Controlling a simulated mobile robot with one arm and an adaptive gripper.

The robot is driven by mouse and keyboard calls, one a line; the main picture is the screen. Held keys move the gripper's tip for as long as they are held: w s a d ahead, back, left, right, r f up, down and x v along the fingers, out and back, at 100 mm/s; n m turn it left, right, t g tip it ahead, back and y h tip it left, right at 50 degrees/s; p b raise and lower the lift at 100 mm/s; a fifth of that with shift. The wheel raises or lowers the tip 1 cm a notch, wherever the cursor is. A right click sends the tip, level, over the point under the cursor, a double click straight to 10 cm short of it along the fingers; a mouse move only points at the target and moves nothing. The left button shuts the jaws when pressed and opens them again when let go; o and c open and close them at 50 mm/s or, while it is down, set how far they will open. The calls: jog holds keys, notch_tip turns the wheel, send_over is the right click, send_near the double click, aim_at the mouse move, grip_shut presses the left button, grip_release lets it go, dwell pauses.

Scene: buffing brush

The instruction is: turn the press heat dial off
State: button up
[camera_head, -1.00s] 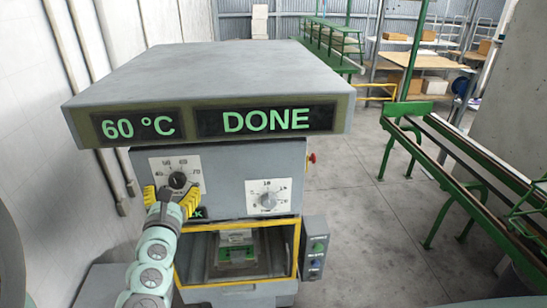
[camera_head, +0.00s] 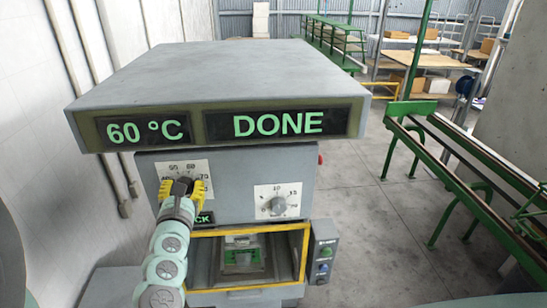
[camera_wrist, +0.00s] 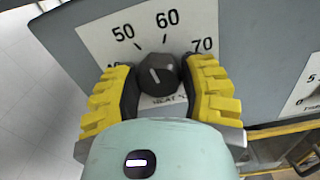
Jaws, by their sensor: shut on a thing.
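The press (camera_head: 222,170) is a grey machine with green readouts "60 °C" and "DONE". Its heat dial (camera_wrist: 158,75) is a dark round knob on a white scale plate (camera_wrist: 205,25) with marks 50, 60 and 70. The knob's white line points up and to the left, or down and to the right; I cannot tell which end is the pointer. My gripper (camera_wrist: 160,80) has yellow fingers, one on each side of the knob, shut on it. In the head view my gripper (camera_head: 182,187) covers the dial.
A second dial (camera_head: 278,205), the timer, sits right of the heat dial. Below is an open bay with a yellow frame (camera_head: 305,255). A button box (camera_head: 324,252) hangs at the right. Green rails (camera_head: 400,130) stand farther right, with clear floor between.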

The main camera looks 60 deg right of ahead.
jog(key=c, duration=0.6)
jog(key=shift+n, duration=0.6)
jog(key=n, duration=0.2)
jog(key=shift+n+p, duration=0.35)
jog(key=shift+n, duration=0.05)
jog(key=n, duration=0.3)
jog(key=shift+n, duration=0.3)
jog(key=n, duration=0.3)
jog(key=shift+w+a+f+n, duration=0.1)
jog(key=shift+n, duration=0.3)
jog(key=n, duration=1.2)
jog(key=shift+f, duration=0.15)
jog(key=shift+n, duration=0.4)
